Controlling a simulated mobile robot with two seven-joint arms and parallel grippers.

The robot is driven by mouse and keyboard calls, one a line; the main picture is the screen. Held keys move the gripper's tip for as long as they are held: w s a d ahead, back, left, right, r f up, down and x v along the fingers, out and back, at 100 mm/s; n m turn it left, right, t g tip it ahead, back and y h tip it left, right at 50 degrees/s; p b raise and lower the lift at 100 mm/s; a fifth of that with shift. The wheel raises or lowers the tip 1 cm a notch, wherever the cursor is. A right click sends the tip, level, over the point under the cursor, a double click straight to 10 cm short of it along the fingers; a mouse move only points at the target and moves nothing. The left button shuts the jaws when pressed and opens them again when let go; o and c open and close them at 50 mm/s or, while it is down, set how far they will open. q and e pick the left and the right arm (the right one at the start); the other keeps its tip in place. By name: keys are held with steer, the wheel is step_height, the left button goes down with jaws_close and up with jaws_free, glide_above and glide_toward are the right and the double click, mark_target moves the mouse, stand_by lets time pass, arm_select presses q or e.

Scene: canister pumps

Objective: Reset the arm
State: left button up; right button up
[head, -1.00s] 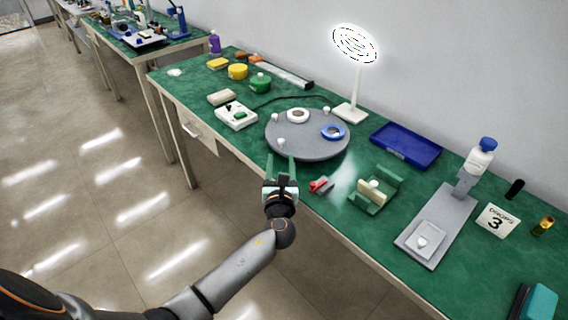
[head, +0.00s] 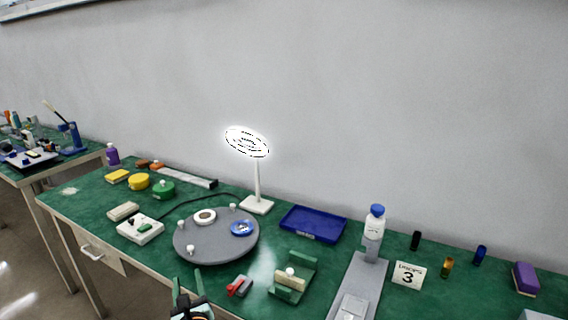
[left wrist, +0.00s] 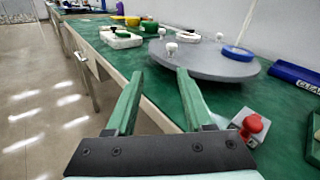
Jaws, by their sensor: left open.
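My left gripper (head: 188,284) is at the bottom of the head view, at the front edge of the green bench, before the grey round turntable. Its two green fingers are apart with nothing between them; they also show in the left wrist view (left wrist: 158,85). The grey turntable (head: 215,250) carries a white ring (head: 204,216), a blue ring (head: 242,228) and small white knobs. A small grey block with a red knob (head: 238,286) lies right of the gripper, apart from it; it also shows in the left wrist view (left wrist: 250,127). My right gripper is not in view.
A green fixture (head: 292,278) stands right of the red-knobbed block. Behind are a blue tray (head: 313,223) and a white lamp stand (head: 257,204). A bottle with a blue cap (head: 375,220) stands on a grey stand. A white box (head: 140,229) is left of the turntable. Floor shows at left.

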arm_select(q)
steer(key=s+f+n+g+h, duration=0.1)
steer(key=s+f+n+g, duration=0.3)
steer(key=s+n, duration=0.4)
steer(key=s+f+n+g+h, duration=0.1)
steer(key=s+f+n+g, duration=0.3)
steer(key=s+n, duration=0.45)
steer(key=s+d+n+g+h, duration=0.25)
steer(key=s+d+n, duration=0.2)
steer(key=s, duration=0.45)
steer(key=s+d+n+g+h, duration=0.2)
steer(key=s+d+n+h, duration=0.15)
steer(key=s+n, duration=0.35)
steer(key=w+d+f+t+p, duration=0.1)
steer(key=p, duration=0.1)
steer(key=w+d+f+m+t+h+p, duration=0.1)
steer(key=t+p, duration=0.1)
steer(key=w+f+t+p, duration=0.1)
steer(key=t+p, duration=0.1)
steer(key=shift+w+d+f+m+h, duration=0.3)
steer(key=shift+d+f+m+h, duration=0.1)
steer(key=shift+d+f+t+p, duration=0.2)
steer(key=shift+d+t+p, duration=0.1)
steer(key=shift+t, duration=0.25)
